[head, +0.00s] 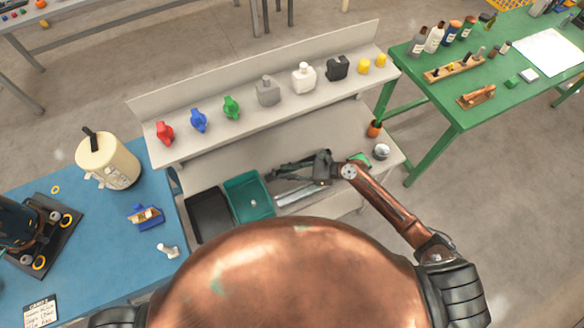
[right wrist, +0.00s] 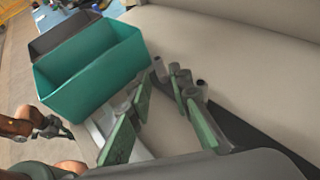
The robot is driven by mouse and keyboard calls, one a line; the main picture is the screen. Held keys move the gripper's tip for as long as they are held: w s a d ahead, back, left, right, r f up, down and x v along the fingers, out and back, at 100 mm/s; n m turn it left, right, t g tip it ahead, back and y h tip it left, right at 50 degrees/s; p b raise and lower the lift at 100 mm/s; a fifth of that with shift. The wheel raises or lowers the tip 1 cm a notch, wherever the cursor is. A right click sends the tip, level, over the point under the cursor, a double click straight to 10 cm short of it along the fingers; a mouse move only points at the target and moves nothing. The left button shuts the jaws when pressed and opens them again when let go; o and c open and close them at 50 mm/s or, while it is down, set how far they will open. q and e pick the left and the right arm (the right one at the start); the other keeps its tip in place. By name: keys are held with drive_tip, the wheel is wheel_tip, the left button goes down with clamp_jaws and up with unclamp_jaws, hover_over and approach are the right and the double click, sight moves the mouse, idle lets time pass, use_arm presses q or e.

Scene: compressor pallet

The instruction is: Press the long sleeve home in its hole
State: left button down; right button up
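My right gripper (head: 290,172) reaches left over the lower shelf of the grey bench in the head view. In the right wrist view its two green-padded fingers (right wrist: 158,128) stand apart, and no part shows clearly held between the pads. Several grey cylindrical ends (right wrist: 197,88) show near the fingertips; I cannot tell whether they are sleeves or finger parts. A silvery metal piece (head: 300,193) lies below the gripper. I cannot make out the long sleeve or its hole for certain. My left gripper is not in the head view.
A teal bin (head: 232,190) and a black bin (head: 193,222) stand left of the gripper. Coloured parts and bottles line the upper shelf (head: 215,135). The blue table (head: 110,255) holds a cream canister (head: 112,165) and a blue fixture (head: 135,217). A green table (head: 440,100) stands right.

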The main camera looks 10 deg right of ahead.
sight(273, 172)
drive_tip(key=x, duration=0.6)
clamp_jaws()
idle(0.5)
idle(0.4)
